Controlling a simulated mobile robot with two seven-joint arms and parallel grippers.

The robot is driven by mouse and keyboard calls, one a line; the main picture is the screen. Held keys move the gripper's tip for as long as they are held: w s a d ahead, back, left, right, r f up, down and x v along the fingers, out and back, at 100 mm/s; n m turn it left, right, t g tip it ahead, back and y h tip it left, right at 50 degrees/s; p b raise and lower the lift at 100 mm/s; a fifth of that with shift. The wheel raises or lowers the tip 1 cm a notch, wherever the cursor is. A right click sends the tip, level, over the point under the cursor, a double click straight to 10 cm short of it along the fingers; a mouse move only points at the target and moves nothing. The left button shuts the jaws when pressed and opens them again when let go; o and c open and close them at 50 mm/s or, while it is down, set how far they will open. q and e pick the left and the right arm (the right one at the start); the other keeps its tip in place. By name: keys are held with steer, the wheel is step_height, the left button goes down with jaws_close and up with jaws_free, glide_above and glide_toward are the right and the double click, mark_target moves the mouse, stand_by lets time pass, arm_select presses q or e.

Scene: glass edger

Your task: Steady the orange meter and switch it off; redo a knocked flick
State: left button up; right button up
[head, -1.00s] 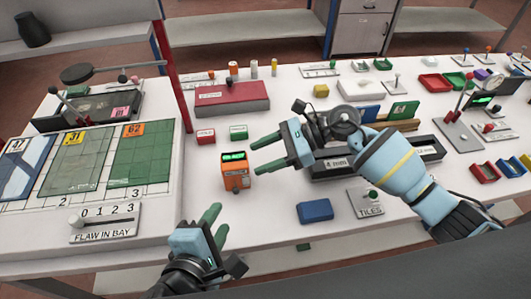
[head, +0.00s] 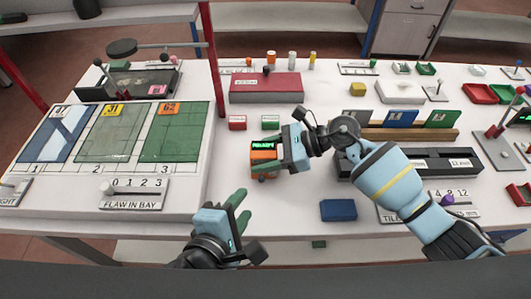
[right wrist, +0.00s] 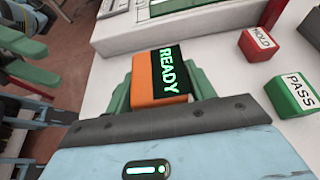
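The orange meter (head: 263,158) stands on the white bench with a lit green display; in the right wrist view the display on the meter (right wrist: 145,80) reads READY. My right gripper (head: 268,157) reaches it from the right, with one green finger on each side. In the right wrist view both fingers of the right gripper (right wrist: 162,88) appear pressed against its sides. My left gripper (head: 243,205) is open and empty, in front of the meter and apart from it. The meter's switch cannot be made out clearly.
A red HOLD block (head: 237,123) and green PASS block (head: 270,122) sit behind the meter. A glass board (head: 60,188) with a FLAW IN BAY selector (head: 133,194) is at left. A blue block (head: 338,210) lies at right front. Bare bench lies between.

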steer(key=c, duration=0.8)
steer(key=shift+o, duration=0.2)
arm_select(q)
steer(key=shift+c, duration=0.2)
